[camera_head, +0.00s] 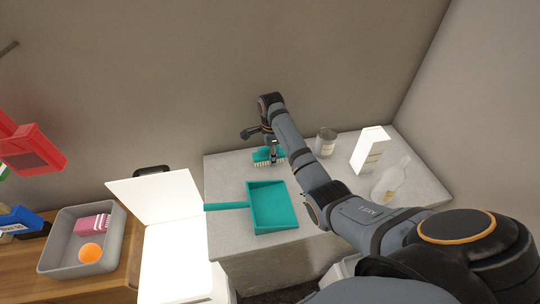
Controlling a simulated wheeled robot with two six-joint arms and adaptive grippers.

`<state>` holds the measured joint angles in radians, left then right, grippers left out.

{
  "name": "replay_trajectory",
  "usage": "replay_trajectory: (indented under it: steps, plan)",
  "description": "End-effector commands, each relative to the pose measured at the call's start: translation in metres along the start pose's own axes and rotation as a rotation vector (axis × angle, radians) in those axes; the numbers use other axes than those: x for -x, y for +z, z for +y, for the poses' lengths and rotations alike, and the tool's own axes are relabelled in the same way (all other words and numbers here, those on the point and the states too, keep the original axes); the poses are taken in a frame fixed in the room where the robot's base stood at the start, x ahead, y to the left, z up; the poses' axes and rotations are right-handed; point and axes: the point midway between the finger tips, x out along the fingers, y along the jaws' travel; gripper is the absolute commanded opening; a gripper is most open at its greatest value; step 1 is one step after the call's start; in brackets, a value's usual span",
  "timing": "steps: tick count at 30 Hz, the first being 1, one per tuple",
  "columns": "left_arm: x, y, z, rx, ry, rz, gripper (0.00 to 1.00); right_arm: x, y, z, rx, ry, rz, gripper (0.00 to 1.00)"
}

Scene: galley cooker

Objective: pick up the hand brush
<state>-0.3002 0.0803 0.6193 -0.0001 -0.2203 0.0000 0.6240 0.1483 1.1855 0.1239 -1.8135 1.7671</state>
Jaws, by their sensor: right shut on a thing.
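The hand brush (261,156) is teal with pale bristles. It is at the back of the grey counter, bristles downward. My right gripper (272,147) is over it and shut on it; the arm comes in from the right and covers part of the view. I cannot tell whether the bristles touch the counter. A teal dustpan (273,208) lies in front of the brush, its handle pointing left. My left gripper is not in view.
A grey jar (325,142), a white box (369,149) and a clear bottle (389,181) stand on the grey counter (228,255) at right. A white open cooker (172,262) is at left, beside a grey bin (56,251) holding an orange ball (90,252) and a pink-striped item (93,224).

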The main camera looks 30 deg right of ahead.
Motion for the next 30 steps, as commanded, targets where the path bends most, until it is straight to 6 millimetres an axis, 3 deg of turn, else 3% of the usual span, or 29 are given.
replay_trajectory:
  steps: [8, 11, 14, 17, 24, 30]
  plan:
    - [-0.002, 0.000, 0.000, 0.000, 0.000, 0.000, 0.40, 0.030, 0.000, -0.001, 0.000, -0.004, 0.000, 0.06]
    - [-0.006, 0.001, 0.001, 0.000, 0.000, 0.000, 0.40, 0.047, 0.016, 0.006, 0.004, -0.004, -0.005, 0.06]
    - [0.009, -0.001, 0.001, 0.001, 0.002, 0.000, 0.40, 0.077, 0.032, 0.015, 0.003, -0.004, -0.005, 0.06]
    - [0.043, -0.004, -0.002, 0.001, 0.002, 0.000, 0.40, 0.106, 0.047, 0.023, 0.003, 0.001, -0.004, 0.06]
    - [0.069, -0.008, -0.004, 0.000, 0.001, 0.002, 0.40, 0.123, 0.101, 0.050, 0.003, 0.002, -0.004, 0.06]
    - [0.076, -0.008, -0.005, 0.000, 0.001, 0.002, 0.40, 0.130, 0.122, 0.061, 0.000, -0.001, -0.002, 0.06]
